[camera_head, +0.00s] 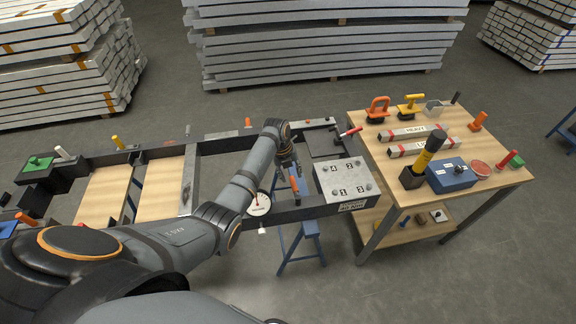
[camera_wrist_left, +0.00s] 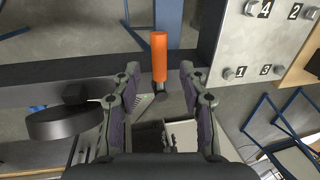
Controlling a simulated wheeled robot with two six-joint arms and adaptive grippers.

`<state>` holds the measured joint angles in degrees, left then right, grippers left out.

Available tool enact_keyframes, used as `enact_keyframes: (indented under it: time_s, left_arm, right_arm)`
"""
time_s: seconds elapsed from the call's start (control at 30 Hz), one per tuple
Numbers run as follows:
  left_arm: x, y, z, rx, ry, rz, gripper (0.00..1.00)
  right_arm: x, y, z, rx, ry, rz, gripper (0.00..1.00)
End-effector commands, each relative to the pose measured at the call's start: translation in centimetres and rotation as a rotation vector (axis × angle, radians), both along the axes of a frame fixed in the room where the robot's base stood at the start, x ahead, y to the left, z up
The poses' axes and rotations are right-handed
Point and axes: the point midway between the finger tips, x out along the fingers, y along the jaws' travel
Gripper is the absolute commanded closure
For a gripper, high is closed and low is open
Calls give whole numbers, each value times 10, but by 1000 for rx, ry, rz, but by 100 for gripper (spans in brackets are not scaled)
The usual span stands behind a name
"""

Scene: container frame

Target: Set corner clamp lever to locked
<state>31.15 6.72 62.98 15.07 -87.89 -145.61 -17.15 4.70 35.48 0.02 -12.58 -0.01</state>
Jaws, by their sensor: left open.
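My left gripper (camera_head: 288,160) reaches over the near right part of the dark frame. It is open. In the left wrist view its two fingers (camera_wrist_left: 160,78) stand apart with an orange lever handle (camera_wrist_left: 159,55) lined up between their tips, and a gap shows on both sides. The handle also shows in the head view (camera_head: 295,185), at the near frame rail just left of the numbered plate. I cannot tell which lever is the corner clamp's, or its locked direction. A red-handled lever (camera_head: 351,131) sits at the frame's far right corner. My right gripper is not in view.
The grey plate (camera_head: 344,178) with numbered bolts covers the near right corner. A round dial (camera_head: 259,204) hangs on the near rail. A wooden table (camera_head: 500,175) with tools and a blue box (camera_head: 451,175) stands at right. Blue trestles (camera_head: 301,245) are below.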

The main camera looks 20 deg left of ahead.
Motion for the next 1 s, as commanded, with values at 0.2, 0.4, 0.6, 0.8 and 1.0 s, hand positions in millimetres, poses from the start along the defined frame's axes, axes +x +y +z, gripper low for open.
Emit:
enact_keyframes:
  time_s: [0.2, 0.4, 0.6, 0.8, 1.0]
  left_arm:
    - [-6, 8, 50, 2, -4, 0, 57]
    - [-8, 12, 70, 1, -2, 0, 57]
    - [-9, 12, 72, 1, 1, 0, 57]
    - [-9, 12, 72, 0, 0, 0, 57]
    - [-16, 11, 65, 2, 7, 59, 57]
  right_arm:
    - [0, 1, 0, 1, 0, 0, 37]
    - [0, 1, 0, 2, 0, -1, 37]
    - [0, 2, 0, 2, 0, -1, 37]
    - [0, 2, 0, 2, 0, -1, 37]
    - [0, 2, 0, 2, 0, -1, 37]
